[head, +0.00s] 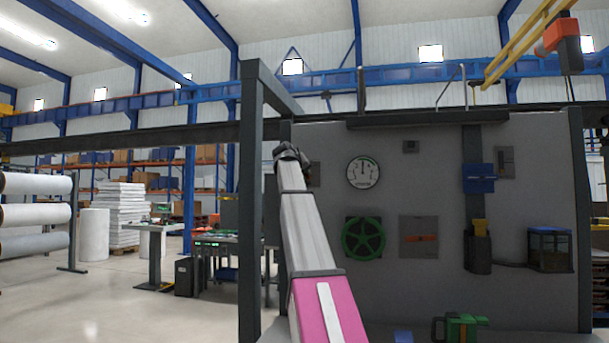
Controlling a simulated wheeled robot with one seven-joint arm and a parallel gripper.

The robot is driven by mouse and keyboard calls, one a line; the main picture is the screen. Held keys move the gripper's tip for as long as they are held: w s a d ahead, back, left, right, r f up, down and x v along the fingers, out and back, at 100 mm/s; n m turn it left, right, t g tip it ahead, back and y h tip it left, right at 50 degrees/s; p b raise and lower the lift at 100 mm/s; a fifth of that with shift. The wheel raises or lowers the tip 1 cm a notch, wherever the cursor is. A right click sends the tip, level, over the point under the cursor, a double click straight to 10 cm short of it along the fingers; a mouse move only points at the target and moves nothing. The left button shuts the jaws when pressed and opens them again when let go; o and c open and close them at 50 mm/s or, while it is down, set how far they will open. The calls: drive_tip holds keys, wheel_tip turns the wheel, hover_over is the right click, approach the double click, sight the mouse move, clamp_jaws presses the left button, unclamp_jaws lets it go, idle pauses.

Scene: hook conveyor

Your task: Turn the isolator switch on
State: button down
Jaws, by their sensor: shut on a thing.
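A grey panel (390,284) carries several controls. A square grey plate (429,223) with a short orange handle (420,238) lying level looks like a rotary isolator switch. A small brownish plate (315,174) at the panel's upper left is partly hidden by my arm, and I cannot tell if it is a switch too. My gripper (290,153), small and dark at the arm's end, is in front of the panel's upper left, just left of the brownish plate and apart from the orange handle. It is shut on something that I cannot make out.
The panel also has a round gauge (363,173), a green handwheel (363,238), a blue box (479,179) and a dark clear-sided box (549,250). A dark post (250,215) stands close to my arm's left. A green object (461,328) is at the bottom.

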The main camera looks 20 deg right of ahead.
drive_tip(key=shift+s+d+m+t+y, duration=0.1)
drive_tip(key=shift+m+t+y, duration=0.75)
drive_tip(key=shift+m, duration=0.9)
drive_tip(key=shift+s+d+m+t+y, duration=0.1)
drive_tip(key=shift+m+t+y, duration=0.5)
drive_tip(key=shift+m+y, duration=0.85)
drive_tip(key=shift+d+m+t+y, duration=0.1)
drive_tip(key=shift+m+t+y, duration=0.6)
drive_tip(key=shift+m, duration=1.4)
drive_tip(key=shift+a, duration=0.1)
drive_tip(key=c, duration=1.1)
unclamp_jaws()
drive_tip(key=shift+t, duration=0.25)
drive_tip(key=v, duration=1)
drive_tip(key=shift+s+a+r, duration=0.1)
drive_tip(key=shift+s+a, duration=0.05)
drive_tip(key=shift+s, duration=0.2)
